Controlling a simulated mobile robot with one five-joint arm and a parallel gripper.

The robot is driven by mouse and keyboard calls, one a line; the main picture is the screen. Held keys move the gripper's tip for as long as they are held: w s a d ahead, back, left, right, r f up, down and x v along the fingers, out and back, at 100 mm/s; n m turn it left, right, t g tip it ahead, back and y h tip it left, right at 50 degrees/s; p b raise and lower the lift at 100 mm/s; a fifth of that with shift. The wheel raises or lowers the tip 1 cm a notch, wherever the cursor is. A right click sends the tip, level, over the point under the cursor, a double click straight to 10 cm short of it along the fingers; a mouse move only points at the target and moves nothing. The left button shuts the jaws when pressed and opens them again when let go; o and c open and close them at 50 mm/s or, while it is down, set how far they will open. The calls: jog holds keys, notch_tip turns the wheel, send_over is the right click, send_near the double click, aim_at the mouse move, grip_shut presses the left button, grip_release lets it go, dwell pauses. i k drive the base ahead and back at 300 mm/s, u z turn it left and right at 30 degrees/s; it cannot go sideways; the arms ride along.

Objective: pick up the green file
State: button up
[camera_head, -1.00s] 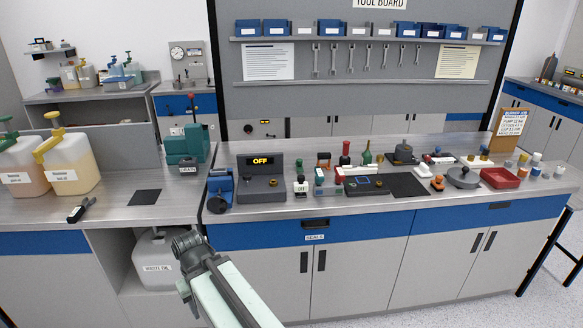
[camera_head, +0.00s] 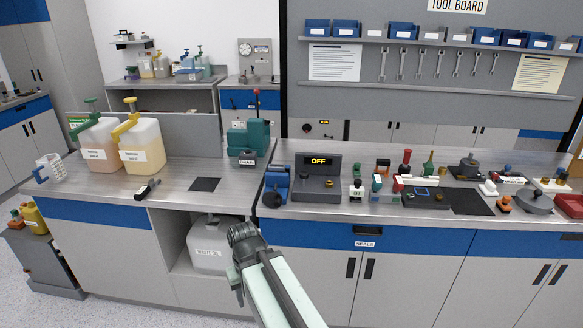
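A green upright item (camera_head: 429,164), perhaps the handle of the green file, stands among small parts on the right bench. A similar red item (camera_head: 405,160) stands to its left. Both are too small to make out clearly, and their lower parts are hidden by things in front. My gripper (camera_head: 241,236) is at the end of my pale arm, in front of the bench cabinets and well apart from the green item. Its fingers cannot be made out, and I see nothing held in it.
The right bench (camera_head: 330,204) carries a grey box reading OFF (camera_head: 318,178), a blue vise-like tool (camera_head: 276,186) and several small parts. The left bench (camera_head: 225,172) holds two pump jugs (camera_head: 140,147) and a green press (camera_head: 252,137). Floor at lower left is partly clear.

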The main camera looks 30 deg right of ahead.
aim_at(356, 166)
jog(key=u, duration=3.05)
jog(key=k, duration=2.8)
jog(key=z, duration=1.4)
jog(key=i, duration=1)
